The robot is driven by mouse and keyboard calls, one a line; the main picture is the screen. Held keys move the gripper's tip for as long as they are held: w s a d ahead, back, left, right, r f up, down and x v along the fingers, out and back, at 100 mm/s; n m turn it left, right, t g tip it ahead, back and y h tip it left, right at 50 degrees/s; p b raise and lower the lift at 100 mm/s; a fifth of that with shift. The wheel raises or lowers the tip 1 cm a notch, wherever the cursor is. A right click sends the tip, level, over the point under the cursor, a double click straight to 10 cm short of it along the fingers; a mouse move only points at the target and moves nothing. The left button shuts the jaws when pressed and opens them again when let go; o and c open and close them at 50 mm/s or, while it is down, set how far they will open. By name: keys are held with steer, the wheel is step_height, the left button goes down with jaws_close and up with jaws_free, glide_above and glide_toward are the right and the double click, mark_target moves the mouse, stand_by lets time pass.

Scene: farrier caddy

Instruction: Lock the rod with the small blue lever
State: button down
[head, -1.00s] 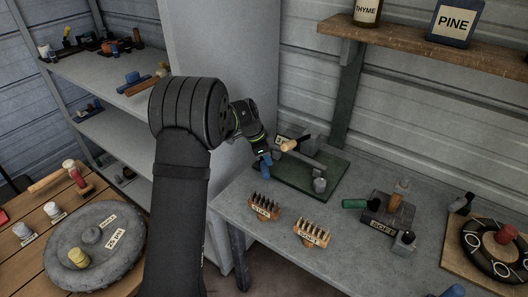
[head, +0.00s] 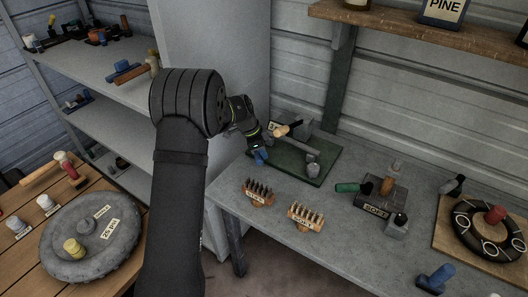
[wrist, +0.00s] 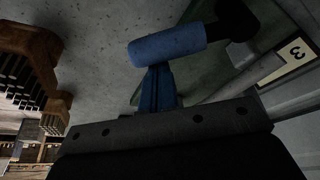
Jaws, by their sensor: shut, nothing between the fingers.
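The small blue lever (head: 260,157) is at the left end of a green board (head: 290,168) on the grey bench. A grey rod (head: 304,147) lies across the board, beside a tan wooden handle (head: 281,131). My gripper (head: 256,142) is shut and empty, right above or beside the lever. I cannot tell whether it touches the lever.
Two wooden brush-like blocks (head: 258,192) stand in front of the board. A white label with a 3 (wrist: 296,55) is near the rod. A tall grey panel (head: 215,45) stands behind my arm.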

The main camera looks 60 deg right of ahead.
steer(key=shift+w+a+m, duration=0.2)
steer(key=shift+a+m, duration=0.05)
steer(key=shift+m, duration=0.15)
steer(key=w+m, duration=0.1)
steer(key=a+m+y, duration=0.1)
steer(key=m, duration=0.1)
steer(key=shift+w+a+g, duration=0.25)
steer(key=shift+w+g, duration=0.1)
steer(key=shift+g, duration=0.05)
steer(key=shift+w+a, duration=0.25)
steer(key=shift+w, duration=0.25)
steer(key=shift+w+a, duration=0.25)
steer(key=shift+w, duration=0.3)
